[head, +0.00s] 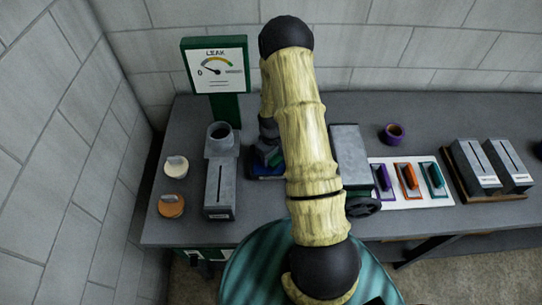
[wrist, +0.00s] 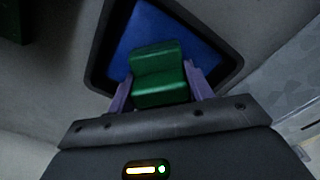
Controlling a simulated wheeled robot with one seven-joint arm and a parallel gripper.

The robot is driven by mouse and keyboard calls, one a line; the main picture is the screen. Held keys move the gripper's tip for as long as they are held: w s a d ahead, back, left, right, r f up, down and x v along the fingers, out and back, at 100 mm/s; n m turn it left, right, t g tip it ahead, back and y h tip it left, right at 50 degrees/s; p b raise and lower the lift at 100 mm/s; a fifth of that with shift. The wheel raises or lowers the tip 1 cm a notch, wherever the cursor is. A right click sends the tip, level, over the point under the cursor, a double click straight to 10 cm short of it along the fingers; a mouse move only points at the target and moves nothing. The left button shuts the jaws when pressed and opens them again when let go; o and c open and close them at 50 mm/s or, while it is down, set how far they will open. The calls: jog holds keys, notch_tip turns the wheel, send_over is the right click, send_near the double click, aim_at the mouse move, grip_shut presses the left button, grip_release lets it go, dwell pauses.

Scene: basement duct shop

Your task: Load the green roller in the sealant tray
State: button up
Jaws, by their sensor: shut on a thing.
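My gripper (wrist: 160,82) is shut on the green roller (wrist: 158,62), one purple finger on each side of it. The roller is over the blue inside of the dark-rimmed sealant tray (wrist: 126,38). I cannot tell whether the roller touches the blue surface. In the head view the green roller (head: 271,158) and the tray (head: 265,173) show only in part, left of my arm, which hides the rest.
A grey duct piece with a round collar (head: 219,180) stands left of the tray, and a grey box with a wheel (head: 350,160) right. A white mat (head: 413,199) holds purple, orange and teal tools. A green leak gauge (head: 215,68) stands at the back.

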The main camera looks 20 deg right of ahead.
jog(key=shift+s+f, duration=0.1)
jog(key=shift+r+p, duration=2.3)
jog(key=shift+r, duration=1.25)
